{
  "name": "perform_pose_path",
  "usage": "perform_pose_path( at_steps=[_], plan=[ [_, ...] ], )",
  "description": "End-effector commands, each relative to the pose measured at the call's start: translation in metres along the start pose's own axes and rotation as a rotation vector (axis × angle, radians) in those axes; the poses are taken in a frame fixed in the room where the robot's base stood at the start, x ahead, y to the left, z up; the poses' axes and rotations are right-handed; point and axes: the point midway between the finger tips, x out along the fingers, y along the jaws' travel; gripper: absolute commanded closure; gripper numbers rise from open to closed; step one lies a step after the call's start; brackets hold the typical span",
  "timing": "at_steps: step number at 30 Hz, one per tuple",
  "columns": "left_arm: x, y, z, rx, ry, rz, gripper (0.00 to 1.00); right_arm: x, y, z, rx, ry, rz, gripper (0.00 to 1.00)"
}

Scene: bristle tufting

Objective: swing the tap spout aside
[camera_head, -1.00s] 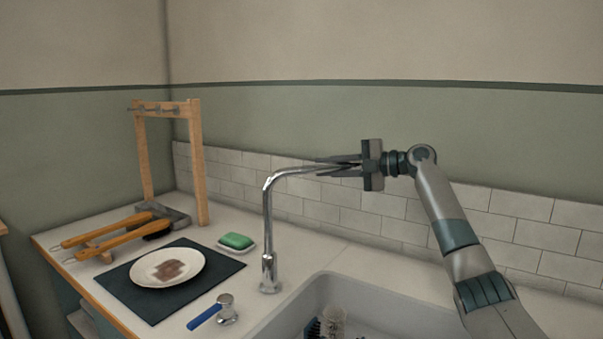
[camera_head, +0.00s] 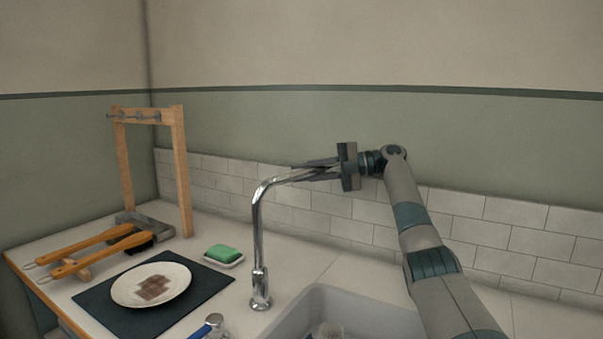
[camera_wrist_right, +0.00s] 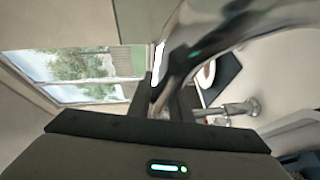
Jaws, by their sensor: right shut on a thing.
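The chrome tap (camera_head: 258,230) stands upright behind the sink's left edge, and its spout (camera_head: 275,181) bends over to the right, towards the tiled wall. My right gripper (camera_head: 308,168) is shut on the outer end of the spout, its fingers lying along it and hiding the tip. In the right wrist view the spout (camera_wrist_right: 200,45) is large and blurred, close in front of the palm. My left gripper is not in view.
The grey sink (camera_head: 325,297) is below the spout. Left of the tap are green soap (camera_head: 223,252), a stained plate (camera_head: 128,290) on a dark mat (camera_head: 95,302), orange-handled tools (camera_head: 85,242), a wooden rack (camera_head: 183,180) and a blue-handled tool (camera_head: 205,328). The tiled wall (camera_head: 450,225) stands behind.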

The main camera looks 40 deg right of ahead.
Motion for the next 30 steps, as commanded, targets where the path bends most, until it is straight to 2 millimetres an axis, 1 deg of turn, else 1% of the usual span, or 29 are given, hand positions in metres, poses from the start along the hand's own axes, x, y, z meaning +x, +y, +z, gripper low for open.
perform_pose_path(
  at_steps=[2, 3, 4, 5, 14, 20, 25, 29, 30],
  plan=[
    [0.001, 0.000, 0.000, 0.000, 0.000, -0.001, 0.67, 0.001, -0.001, 0.000, 0.001, 0.002, -0.002, 1.00],
    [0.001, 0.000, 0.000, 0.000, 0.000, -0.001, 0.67, 0.001, -0.001, 0.000, 0.001, 0.002, -0.002, 0.75],
    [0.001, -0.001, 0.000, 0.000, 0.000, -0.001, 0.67, 0.001, -0.001, 0.000, 0.001, 0.002, -0.002, 0.68],
    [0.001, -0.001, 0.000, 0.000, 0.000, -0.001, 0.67, 0.001, -0.001, 0.000, 0.001, 0.002, -0.002, 0.64],
    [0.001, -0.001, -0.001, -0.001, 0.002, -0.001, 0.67, 0.001, 0.000, 0.000, 0.000, 0.001, -0.001, 0.64],
    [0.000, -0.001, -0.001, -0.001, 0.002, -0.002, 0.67, 0.000, 0.006, -0.001, 0.000, 0.001, -0.001, 0.64],
    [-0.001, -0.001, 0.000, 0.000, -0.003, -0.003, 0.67, -0.003, 0.023, -0.004, -0.001, 0.002, 0.001, 0.64],
    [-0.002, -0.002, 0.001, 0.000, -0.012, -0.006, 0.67, -0.006, 0.043, -0.007, -0.004, 0.002, 0.006, 0.64],
    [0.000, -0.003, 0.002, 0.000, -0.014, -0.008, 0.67, -0.013, 0.045, -0.009, -0.005, -0.001, 0.006, 0.60]
  ],
)
